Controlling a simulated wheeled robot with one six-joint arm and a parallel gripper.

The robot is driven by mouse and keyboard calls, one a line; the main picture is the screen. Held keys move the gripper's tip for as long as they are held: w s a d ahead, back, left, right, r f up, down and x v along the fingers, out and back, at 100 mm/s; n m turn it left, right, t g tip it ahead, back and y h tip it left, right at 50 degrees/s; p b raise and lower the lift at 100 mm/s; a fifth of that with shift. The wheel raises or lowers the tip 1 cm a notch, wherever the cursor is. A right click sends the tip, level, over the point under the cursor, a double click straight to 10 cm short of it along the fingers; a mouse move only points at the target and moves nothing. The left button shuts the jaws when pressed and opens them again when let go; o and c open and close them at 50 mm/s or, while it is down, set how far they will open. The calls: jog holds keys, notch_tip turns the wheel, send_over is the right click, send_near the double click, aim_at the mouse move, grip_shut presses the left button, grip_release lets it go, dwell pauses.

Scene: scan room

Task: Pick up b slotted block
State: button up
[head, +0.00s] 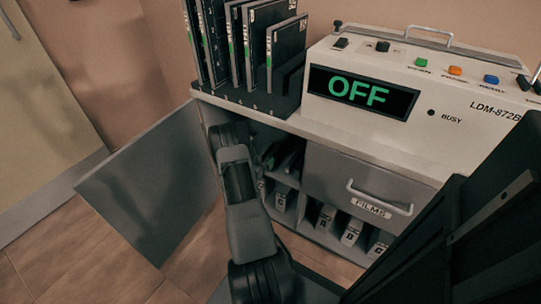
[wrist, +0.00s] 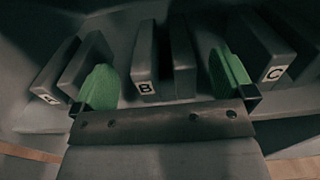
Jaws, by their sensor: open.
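The B slotted block (wrist: 145,62) is a dark grey block with an upright gap between two plates and a white "B" label on its lower front. It stands upright in the wrist view, between the green fingers of my gripper (wrist: 163,68). The fingers are open, one on each side of the block, with visible gaps to it. In the head view my arm reaches into the open cabinet (head: 207,104), and the fingertips and B block cannot be made out there.
Block A (wrist: 58,72) is close left of my gripper and block C (wrist: 272,58) close right. The cabinet door (head: 155,185) hangs open on the left. A films drawer (head: 365,185) is shut, with labelled items below. Above stand a film rack (head: 265,102) and an "OFF" console (head: 440,95).

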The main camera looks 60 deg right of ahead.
aim_at(267, 152)
jog(key=d, duration=0.1)
jog(key=d+b, duration=0.1)
jog(key=d, duration=0.1)
jog(key=shift+s+d+f, duration=0.1)
jog(key=shift+d+f, duration=0.15)
jog(key=shift+f, duration=0.1)
jog(key=shift+d+r+b, duration=0.1)
jog(key=shift+d+b, duration=0.25)
jog(key=shift+d, duration=0.35)
jog(key=c, duration=1.3)
